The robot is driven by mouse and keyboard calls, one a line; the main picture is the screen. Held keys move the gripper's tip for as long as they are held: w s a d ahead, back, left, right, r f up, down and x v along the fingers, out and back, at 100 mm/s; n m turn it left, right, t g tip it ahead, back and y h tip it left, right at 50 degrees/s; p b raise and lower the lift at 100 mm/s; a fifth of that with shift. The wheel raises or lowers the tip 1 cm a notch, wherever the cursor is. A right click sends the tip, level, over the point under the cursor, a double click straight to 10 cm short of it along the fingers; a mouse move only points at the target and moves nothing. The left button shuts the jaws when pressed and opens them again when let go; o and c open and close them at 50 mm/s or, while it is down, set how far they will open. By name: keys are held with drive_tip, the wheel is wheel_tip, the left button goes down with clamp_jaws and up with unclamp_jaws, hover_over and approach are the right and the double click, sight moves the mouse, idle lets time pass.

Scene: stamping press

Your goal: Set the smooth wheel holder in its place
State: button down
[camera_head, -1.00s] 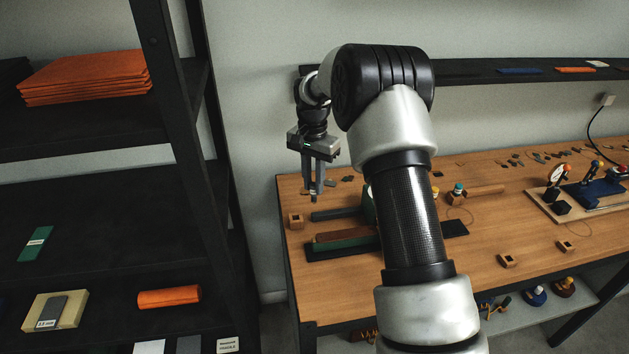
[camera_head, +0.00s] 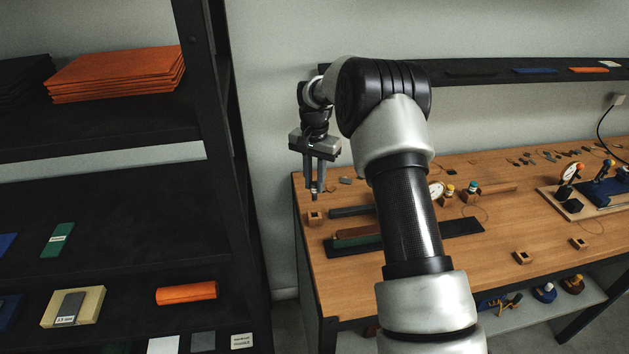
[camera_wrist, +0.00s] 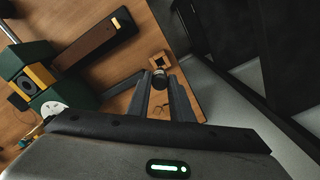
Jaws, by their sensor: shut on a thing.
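My gripper (camera_head: 314,190) is above the left end of the bench, fingers pointing down. In the wrist view, my gripper (camera_wrist: 160,85) is shut on a small dark round-ended piece (camera_wrist: 158,77), probably the smooth wheel holder; the fingers hide much of it. A wooden block with a square hole (camera_head: 315,218) stands on the bench just below the fingertips. It shows in the wrist view (camera_wrist: 160,59) just beyond the held piece. The piece appears above the block and apart from it; the exact gap is unclear.
Two similar wooden blocks (camera_head: 521,257) (camera_head: 578,243) stand to the right. Holders with yellow (camera_head: 449,189) and blue (camera_head: 471,189) tops stand mid-bench. The green press (camera_wrist: 33,78) is close by in the wrist view. A black shelf rack (camera_head: 215,120) stands left of the bench (camera_head: 400,290).

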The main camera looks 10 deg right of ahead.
sight(315, 201)
drive_tip(key=shift+f+b, duration=1.3)
drive_tip(key=shift+f, duration=0.95)
drive_tip(key=shift+f, duration=0.15)
drive_tip(key=shift+f+b, duration=1.3)
drive_tip(key=shift+f, duration=0.5)
drive_tip(key=c, duration=1.5)
unclamp_jaws()
wheel_tip(315, 201, up, 17)
drive_tip(key=shift+r, duration=0.2)
